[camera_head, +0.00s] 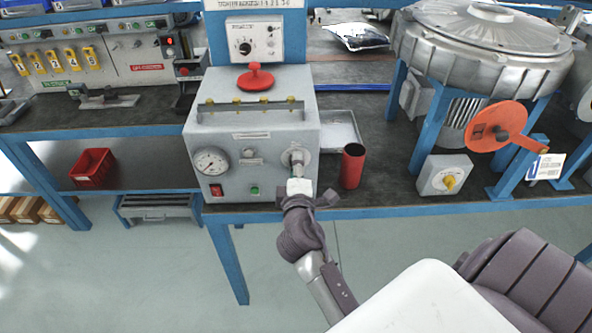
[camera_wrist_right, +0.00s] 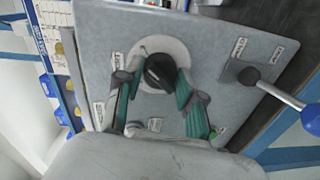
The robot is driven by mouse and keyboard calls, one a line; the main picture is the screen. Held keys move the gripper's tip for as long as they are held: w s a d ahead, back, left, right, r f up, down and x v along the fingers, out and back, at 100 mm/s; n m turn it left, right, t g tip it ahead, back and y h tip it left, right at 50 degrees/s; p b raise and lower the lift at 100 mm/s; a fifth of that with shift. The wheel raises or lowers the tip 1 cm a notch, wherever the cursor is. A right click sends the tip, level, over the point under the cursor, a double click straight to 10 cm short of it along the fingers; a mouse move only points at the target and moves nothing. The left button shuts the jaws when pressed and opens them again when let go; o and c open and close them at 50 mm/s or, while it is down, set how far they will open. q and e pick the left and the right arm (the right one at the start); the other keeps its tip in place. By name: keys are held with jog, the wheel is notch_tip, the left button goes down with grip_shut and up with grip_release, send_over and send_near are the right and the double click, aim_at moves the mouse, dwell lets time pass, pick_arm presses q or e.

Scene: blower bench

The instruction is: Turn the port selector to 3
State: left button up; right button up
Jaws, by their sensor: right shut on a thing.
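The port selector is a black knob (camera_wrist_right: 160,72) on a pale round plate, on the front of the grey bench unit (camera_head: 250,125). Its plate (camera_head: 296,154) shows in the head view at the right of the unit's front, above my right gripper (camera_head: 299,187). In the right wrist view my right gripper (camera_wrist_right: 161,78) has its green-padded fingers on both sides of the knob, shut on it. Small labels surround the knob, but their text and the knob's setting are unreadable. My left gripper is out of view.
A lever (camera_wrist_right: 250,76) with a metal rod stands beside the knob in the wrist view. A gauge (camera_head: 211,161) and red switch (camera_head: 216,190) are left on the unit. A red cup (camera_head: 352,166) stands close right. A yellow-knob box (camera_head: 444,176) is farther right.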

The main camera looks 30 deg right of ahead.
jog(key=shift+r+m, duration=0.1)
jog(key=shift+m, duration=0.4)
jog(key=o, duration=1.1)
jog(key=shift+o, duration=0.2)
